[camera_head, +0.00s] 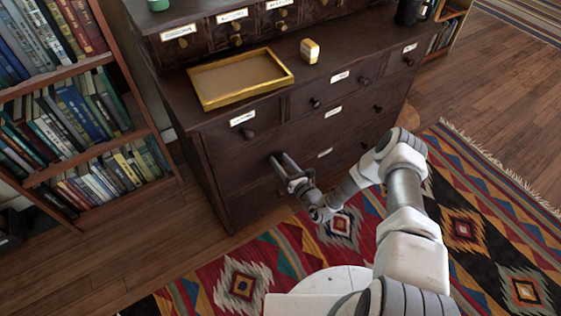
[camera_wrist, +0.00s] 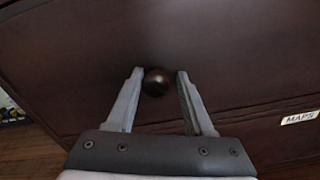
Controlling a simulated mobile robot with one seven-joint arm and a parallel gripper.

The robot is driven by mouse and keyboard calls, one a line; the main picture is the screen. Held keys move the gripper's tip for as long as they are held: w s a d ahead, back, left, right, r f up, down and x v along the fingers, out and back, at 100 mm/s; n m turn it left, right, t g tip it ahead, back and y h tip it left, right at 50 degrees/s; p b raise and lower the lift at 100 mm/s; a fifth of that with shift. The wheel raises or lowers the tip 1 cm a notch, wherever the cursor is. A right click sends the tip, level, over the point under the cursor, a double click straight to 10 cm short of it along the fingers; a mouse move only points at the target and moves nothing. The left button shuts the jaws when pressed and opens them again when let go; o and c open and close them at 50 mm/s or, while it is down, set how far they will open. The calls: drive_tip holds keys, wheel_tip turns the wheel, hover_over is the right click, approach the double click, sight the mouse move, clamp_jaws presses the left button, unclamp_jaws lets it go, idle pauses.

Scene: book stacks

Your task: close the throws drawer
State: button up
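The dark wooden chest (camera_head: 215,150) stands ahead, with several drawers carrying white labels too small to read in the head view. A wide drawer front (camera_wrist: 215,55) fills most of the wrist view, with a round dark knob (camera_wrist: 156,82). I cannot read a "throws" label on it. My gripper (camera_head: 281,163) is at the left part of this wide front. In the wrist view my gripper (camera_wrist: 157,75) is open, with one finger on each side of the knob and small gaps showing. The front looks flush or nearly so; any small opening cannot be told.
Below the seam is a front labelled MAPS (camera_wrist: 300,117). A yellow-rimmed tray (camera_head: 208,102) and a small yellow-white block (camera_head: 309,51) sit on the chest. A bookcase (camera_head: 95,150) stands at left. A patterned rug (camera_head: 480,225) covers the floor at right.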

drive_tip(key=shift+s+a+r, duration=0.1)
drive_tip(key=shift+a+r, duration=0.1)
drive_tip(key=shift+a, duration=0.25)
drive_tip(key=shift+s, duration=0.1)
drive_tip(key=shift+s+d, duration=0.15)
drive_tip(key=shift+s, duration=0.05)
drive_tip(key=p+v, duration=0.4)
drive_tip(key=v, duration=1.3)
drive_tip(key=shift+w+d+p, duration=0.15)
drive_tip(key=shift+d+p, duration=0.2)
drive_tip(key=shift+p, duration=0.05)
drive_tip(key=shift+f, duration=0.15)
